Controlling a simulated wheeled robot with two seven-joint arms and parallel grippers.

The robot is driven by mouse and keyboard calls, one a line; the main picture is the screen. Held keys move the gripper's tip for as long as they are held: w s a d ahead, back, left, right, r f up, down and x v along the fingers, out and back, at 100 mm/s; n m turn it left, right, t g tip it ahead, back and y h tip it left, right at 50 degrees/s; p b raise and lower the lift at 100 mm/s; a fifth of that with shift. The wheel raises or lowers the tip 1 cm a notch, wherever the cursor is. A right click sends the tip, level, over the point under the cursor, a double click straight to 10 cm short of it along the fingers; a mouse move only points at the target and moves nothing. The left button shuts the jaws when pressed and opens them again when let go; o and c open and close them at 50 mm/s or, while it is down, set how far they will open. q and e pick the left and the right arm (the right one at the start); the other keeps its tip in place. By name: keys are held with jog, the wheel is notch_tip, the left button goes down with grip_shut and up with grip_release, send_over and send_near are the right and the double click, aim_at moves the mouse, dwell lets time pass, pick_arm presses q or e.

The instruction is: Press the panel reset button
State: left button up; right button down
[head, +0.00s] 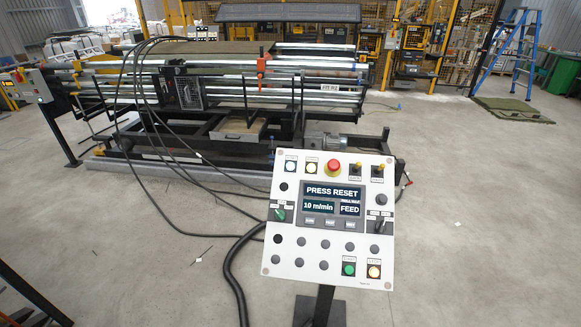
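A white control panel (333,258) stands on a dark post in the foreground, facing me and slightly tilted. Its screen (331,204) reads "PRESS RESET", "10 m/min" and "FEED". At the bottom right are a green button (348,269) and a pale amber, lit-looking button (374,271). The small labels are too blurred to tell which button is reset. Neither of my grippers is in view.
A roller machine (240,90) stands behind the panel, with cables looping over the floor. A thick black hose (232,275) runs left of the panel post. A blue ladder (512,55) and a turf piece (512,109) are at right. Floor right of the panel is clear.

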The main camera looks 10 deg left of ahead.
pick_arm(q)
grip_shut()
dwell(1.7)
